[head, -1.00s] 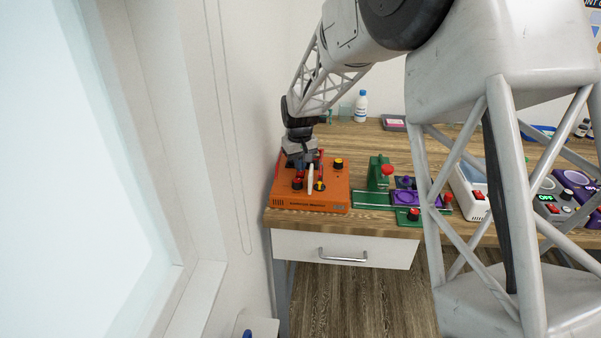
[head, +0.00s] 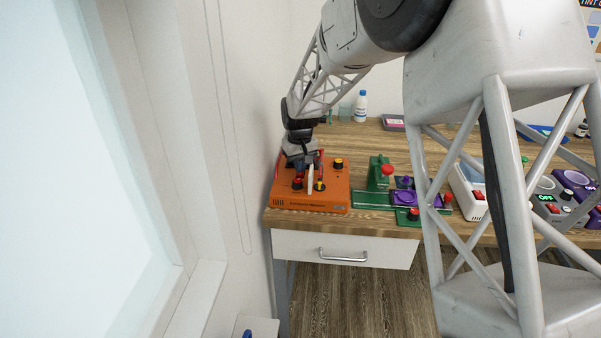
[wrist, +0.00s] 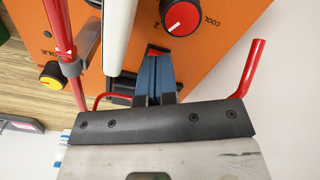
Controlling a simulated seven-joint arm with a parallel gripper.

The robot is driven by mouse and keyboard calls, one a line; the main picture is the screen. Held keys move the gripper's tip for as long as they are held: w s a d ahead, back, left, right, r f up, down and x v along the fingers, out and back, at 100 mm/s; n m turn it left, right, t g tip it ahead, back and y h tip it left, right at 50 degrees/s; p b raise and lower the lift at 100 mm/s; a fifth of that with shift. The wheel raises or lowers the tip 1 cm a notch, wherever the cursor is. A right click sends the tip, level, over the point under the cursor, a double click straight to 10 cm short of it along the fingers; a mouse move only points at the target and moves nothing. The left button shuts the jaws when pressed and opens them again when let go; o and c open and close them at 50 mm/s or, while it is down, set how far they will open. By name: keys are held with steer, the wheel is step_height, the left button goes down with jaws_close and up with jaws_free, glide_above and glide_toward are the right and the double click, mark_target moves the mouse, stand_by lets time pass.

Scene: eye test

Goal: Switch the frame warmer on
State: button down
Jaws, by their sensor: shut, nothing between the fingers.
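An orange box-shaped device (head: 335,200) stands at the left end of the table; its front label is too small to read, so I cannot confirm it is the frame warmer. In the wrist view its orange panel (wrist: 215,50) carries a red knob (wrist: 182,17) marked COOL and a yellow knob (wrist: 52,74). A black part (wrist: 122,88), possibly a switch, lies beside my fingers. My gripper (head: 306,165) is shut and empty, low over the device. Its blue fingers (wrist: 155,75) point at the panel; their tips partly hide what lies there. I cannot tell whether they touch it.
A white tube (wrist: 119,30) and red bars (wrist: 250,68) rise close around my fingers. Right of the device stand a green fixture (head: 378,175) with a red knob and a purple piece (head: 404,197). A bottle (head: 361,106) stands behind. The wall is close on the left.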

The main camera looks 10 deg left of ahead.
steer(key=shift+f, duration=1.05)
stand_by(0.9)
steer(key=shift+r, duration=3.45)
steer(key=shift+r, duration=0.1)
